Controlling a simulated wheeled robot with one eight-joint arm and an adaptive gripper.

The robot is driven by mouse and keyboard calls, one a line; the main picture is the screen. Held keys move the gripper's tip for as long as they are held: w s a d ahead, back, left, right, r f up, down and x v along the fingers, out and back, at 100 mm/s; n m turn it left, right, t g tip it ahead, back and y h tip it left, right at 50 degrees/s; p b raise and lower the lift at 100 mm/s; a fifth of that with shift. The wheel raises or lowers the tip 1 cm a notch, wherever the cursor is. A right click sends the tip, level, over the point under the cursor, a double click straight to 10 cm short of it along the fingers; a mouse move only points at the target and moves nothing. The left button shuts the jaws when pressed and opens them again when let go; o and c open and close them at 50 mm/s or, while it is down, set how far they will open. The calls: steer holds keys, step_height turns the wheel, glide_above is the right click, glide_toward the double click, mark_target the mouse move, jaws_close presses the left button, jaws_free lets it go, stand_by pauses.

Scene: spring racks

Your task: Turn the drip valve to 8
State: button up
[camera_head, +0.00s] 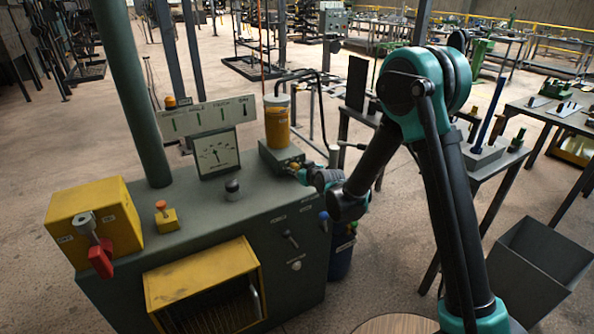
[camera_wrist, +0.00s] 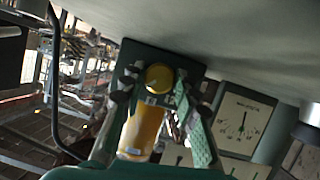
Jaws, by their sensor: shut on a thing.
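The drip valve appears to be the small round yellow knob (camera_wrist: 158,78) on a green-grey block (camera_head: 270,153), below a yellow cylinder (camera_head: 277,125). The cylinder also shows in the wrist view (camera_wrist: 140,132). My gripper (camera_head: 298,169) reaches the front of the block from the right. In the wrist view my gripper (camera_wrist: 157,80) has one finger on each side of the knob and is shut on it. The head view mostly hides the knob behind the gripper. I cannot read any scale or number around it.
The block stands on a green cabinet (camera_head: 190,237). A dial gauge (camera_head: 215,154), a black knob (camera_head: 232,187), a yellow box with a red lever (camera_head: 101,258) and a small yellow button box (camera_head: 166,220) are to the left. A blue container (camera_head: 342,257) stands below my forearm.

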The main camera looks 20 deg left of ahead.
stand_by(0.3)
steer(key=m+g, duration=0.1)
steer(key=m+g+y, duration=0.1)
steer(key=m, duration=0.1)
steer(key=shift+w+d+y, duration=0.1)
steer(key=shift+w+y, duration=0.05)
steer(key=shift+y, duration=0.15)
steer(key=m+g+y, duration=0.1)
steer(key=m, duration=0.2)
steer(key=shift+m+y, duration=0.4)
stand_by(0.5)
steer(key=o, duration=1.1)
steer(key=shift+o, duration=0.2)
steer(key=shift+d, duration=0.1)
steer(key=shift+v, duration=3.95)
